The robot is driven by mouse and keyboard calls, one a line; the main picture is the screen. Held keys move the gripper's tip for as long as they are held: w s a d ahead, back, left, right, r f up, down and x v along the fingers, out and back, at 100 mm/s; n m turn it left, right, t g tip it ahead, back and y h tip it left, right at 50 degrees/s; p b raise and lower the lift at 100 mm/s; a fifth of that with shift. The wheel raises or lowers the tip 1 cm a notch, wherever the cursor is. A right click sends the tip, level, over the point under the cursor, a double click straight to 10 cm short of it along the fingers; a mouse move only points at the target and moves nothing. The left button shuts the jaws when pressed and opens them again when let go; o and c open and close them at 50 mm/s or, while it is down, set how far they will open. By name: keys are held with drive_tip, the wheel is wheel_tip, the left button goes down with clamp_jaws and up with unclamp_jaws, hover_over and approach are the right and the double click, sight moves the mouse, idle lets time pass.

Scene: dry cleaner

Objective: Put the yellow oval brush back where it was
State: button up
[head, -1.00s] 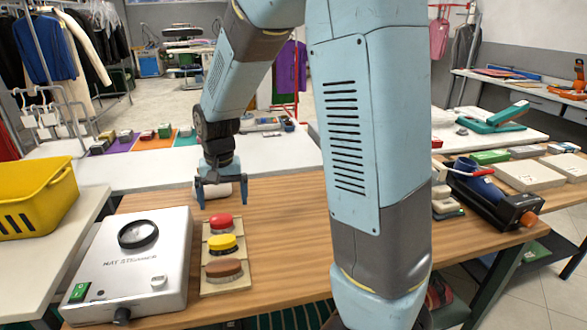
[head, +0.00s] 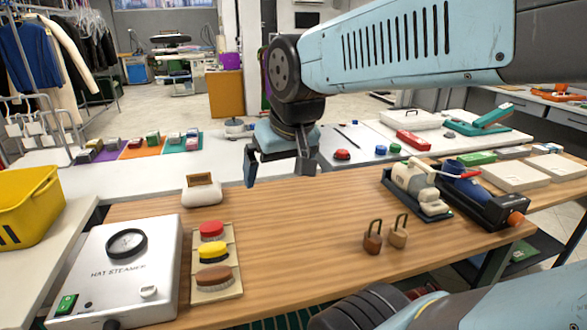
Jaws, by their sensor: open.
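The yellow oval brush (head: 213,251) sits in a light wooden rack (head: 231,285), between a red brush (head: 212,230) above it and a brown brush (head: 214,276) below it in the picture. All three have bristles under a coloured top. My gripper (head: 278,178) points down with its two fingers spread and nothing between them. It hangs to the right of and beyond the rack, over the far part of the wooden table, apart from the brushes.
A hat steamer (head: 125,275) stands left of the rack. A white block with a brown recess (head: 201,190) is behind it. Two small wooden pieces with hooped handles (head: 372,240) stand right of centre. The middle of the wooden table (head: 300,235) is clear.

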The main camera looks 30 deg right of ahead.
drive_tip(key=shift+s+d+r, duration=0.25)
drive_tip(key=shift+s+d, duration=0.8)
drive_tip(key=shift+s, duration=0.1)
drive_tip(key=shift+c, duration=0.3)
